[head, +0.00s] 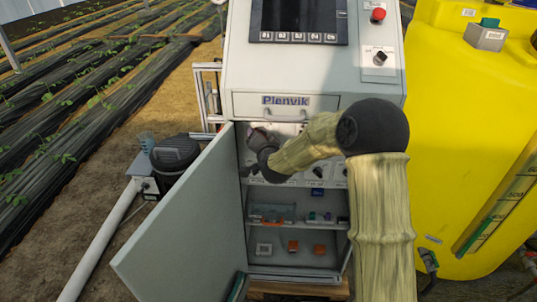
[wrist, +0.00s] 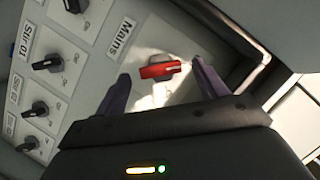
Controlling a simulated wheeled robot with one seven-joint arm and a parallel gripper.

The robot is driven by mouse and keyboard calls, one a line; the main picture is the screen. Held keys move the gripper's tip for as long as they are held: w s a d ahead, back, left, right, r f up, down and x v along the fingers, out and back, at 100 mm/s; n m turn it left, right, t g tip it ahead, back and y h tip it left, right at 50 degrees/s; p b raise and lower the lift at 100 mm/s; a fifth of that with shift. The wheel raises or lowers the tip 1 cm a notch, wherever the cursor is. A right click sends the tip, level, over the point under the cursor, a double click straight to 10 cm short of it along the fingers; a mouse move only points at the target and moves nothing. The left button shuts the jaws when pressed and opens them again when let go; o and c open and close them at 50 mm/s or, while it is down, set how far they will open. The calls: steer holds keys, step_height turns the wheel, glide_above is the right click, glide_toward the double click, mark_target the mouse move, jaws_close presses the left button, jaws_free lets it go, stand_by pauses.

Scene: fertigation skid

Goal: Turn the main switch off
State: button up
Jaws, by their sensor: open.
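The main switch (wrist: 160,70) is a red handle on a grey base, under a label reading "Mains", on the light panel inside the cabinet. Its red handle lies roughly crosswise in the wrist view, slightly tilted. My gripper (wrist: 160,78) is open, with one dark finger on each side of the red handle. I see a gap at both sides, and cannot tell how far the fingertips are from the panel. In the head view my gripper (head: 249,171) reaches inside the open cabinet, and my arm and gripper hide the main switch there.
Several black knobs (wrist: 47,63) sit left of the switch. The cabinet wall stands close on the right in the wrist view. The open door (head: 185,225) swings out at left; a shelf with small parts (head: 292,247) lies below. A yellow tank (head: 465,150) stands at right.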

steer(key=b+v, duration=0.1)
steer(key=v, duration=1.5)
steer(key=shift+s, duration=0.1)
steer(key=s+d+f+n+g+h, duration=0.25)
steer(key=s+d+f+g, duration=0.3)
steer(key=s+d, duration=0.35)
steer(key=s+d+f+n+g+h, duration=0.1)
steer(key=s+d+f+n+g, duration=0.45)
steer(key=s, duration=0.45)
step_height(320, 180, up, 16)
steer(key=s+d+m+p, duration=0.1)
steer(key=d+p, duration=0.1)
steer(key=p, duration=1.3)
steer(key=shift+r+m+g+p, duration=0.2)
steer(key=shift+m+g+p, duration=0.1)
steer(key=shift+g+p, duration=0.1)
steer(key=shift+c, duration=0.2)
